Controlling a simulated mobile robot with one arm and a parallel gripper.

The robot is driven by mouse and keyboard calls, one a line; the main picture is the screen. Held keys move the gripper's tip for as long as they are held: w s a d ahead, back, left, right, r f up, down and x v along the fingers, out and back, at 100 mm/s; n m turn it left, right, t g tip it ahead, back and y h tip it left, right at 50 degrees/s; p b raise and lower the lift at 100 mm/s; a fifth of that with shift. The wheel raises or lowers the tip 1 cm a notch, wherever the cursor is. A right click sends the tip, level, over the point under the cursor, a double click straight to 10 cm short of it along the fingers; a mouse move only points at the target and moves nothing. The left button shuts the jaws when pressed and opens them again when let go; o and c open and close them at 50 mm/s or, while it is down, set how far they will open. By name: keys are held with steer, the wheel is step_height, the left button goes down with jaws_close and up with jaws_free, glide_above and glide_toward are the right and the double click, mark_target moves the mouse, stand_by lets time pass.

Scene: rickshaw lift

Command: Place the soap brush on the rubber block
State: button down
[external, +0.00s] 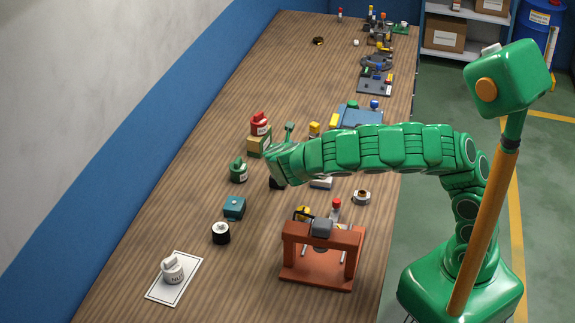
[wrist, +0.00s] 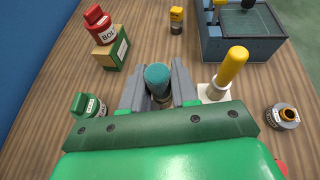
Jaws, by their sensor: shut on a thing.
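My gripper (wrist: 160,96) is shut on an upright teal-topped piece, which I take to be the soap brush (wrist: 158,76). Its grey lower part sits between the jaws. In the external view a teal handle (external: 289,129) sticks up behind my wrist, and my gripper (external: 277,183) is mostly hidden by the arm. I cannot tell for sure which piece is the rubber block. A small teal block (external: 234,207) lies on the table, nearer the camera and left of my gripper.
A red bottle (wrist: 97,24) stands on a green-and-tan box (wrist: 112,50). A green canister (wrist: 88,105) is left of the jaws. A yellow-handled piece (wrist: 230,66) stands close to the right jaw. An orange-brown frame (external: 318,254) stands toward the front.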

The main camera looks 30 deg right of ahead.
steer(key=shift+w+a+f, duration=0.3)
steer(key=shift+w+f, duration=0.4)
steer(key=shift+f, duration=0.2)
steer(key=shift+w+a+f, duration=0.25)
steer(key=shift+w+f, duration=0.4)
steer(key=shift+f, duration=0.25)
steer(key=shift+w+a+f, duration=0.3)
steer(key=shift+w+f, duration=0.4)
steer(key=shift+f, duration=1.8)
steer(key=shift+f, duration=0.1)
steer(key=c, duration=0.9)
jaws_free()
steer(key=shift+o, duration=0.2)
steer(key=shift+a+r, duration=0.1)
steer(key=shift+r, duration=0.1)
steer(key=v, duration=1.2)
steer(key=shift+f, duration=0.1)
